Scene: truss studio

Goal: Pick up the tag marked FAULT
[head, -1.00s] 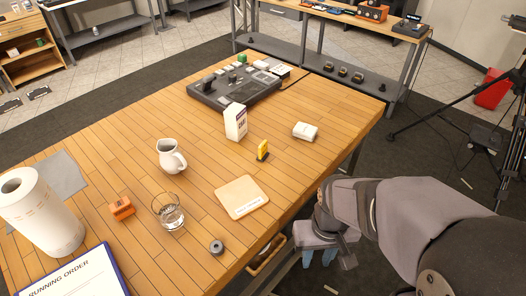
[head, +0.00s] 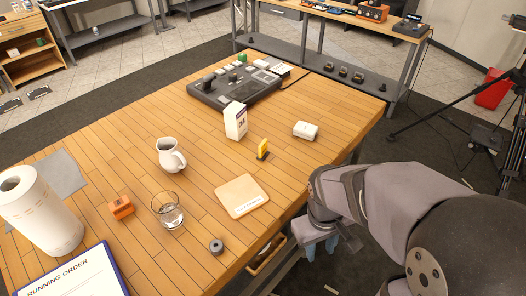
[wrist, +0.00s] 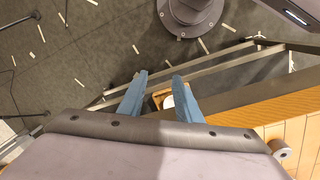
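A small yellow tag (head: 263,146) stands upright in a dark base on the wooden table, right of the white box. Its marking is too small to read, so I cannot tell whether it says FAULT. My gripper (head: 320,248) is low beyond the table's right edge, well apart from the tag. In the wrist view my gripper (wrist: 160,76) shows two blue fingers spread apart with nothing between them. The tag is not in the wrist view.
The table (head: 120,160) carries a white box (head: 236,122), jug (head: 171,155), glass (head: 168,211), pale wooden board (head: 241,195), grey ring (head: 216,246), white case (head: 305,130) and console (head: 225,90). An open drawer (head: 268,258) juts from the table's edge near my gripper.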

